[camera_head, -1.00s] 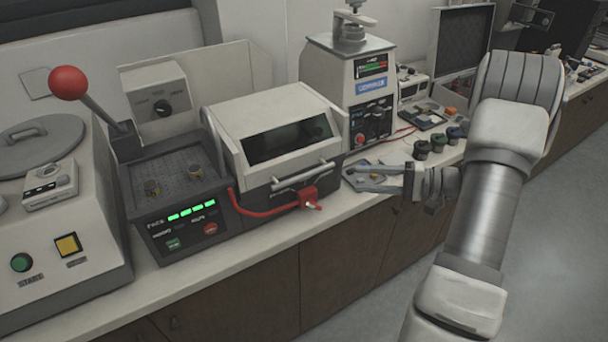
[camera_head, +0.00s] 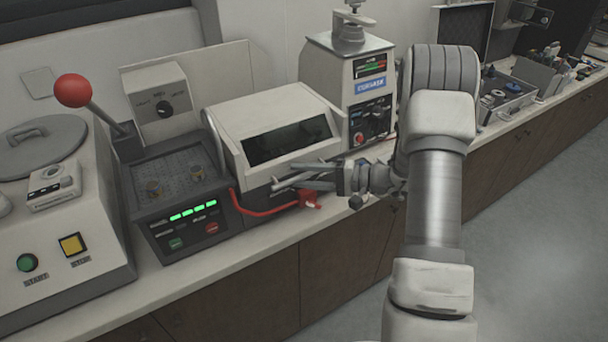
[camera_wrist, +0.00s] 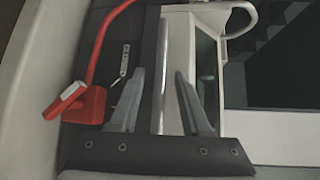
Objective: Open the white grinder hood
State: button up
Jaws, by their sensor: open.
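The white grinder hood (camera_head: 262,112) is down on its dark base in the head view, with a dark window in its sloped front. Its silver bar handle runs along the lower front edge and is mostly hidden behind my gripper there. In the wrist view the handle (camera_wrist: 163,75) passes lengthwise between the two fingers. My gripper (camera_head: 284,178) is open at the hood's front, its fingers on either side of the handle. It also shows in the wrist view (camera_wrist: 158,78). I cannot tell whether a finger touches the bar.
A control box with green lights (camera_head: 185,222) stands to the left. A white press (camera_head: 330,75) stands behind to the right.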

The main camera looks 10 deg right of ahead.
grip_shut()
dwell(1.4)
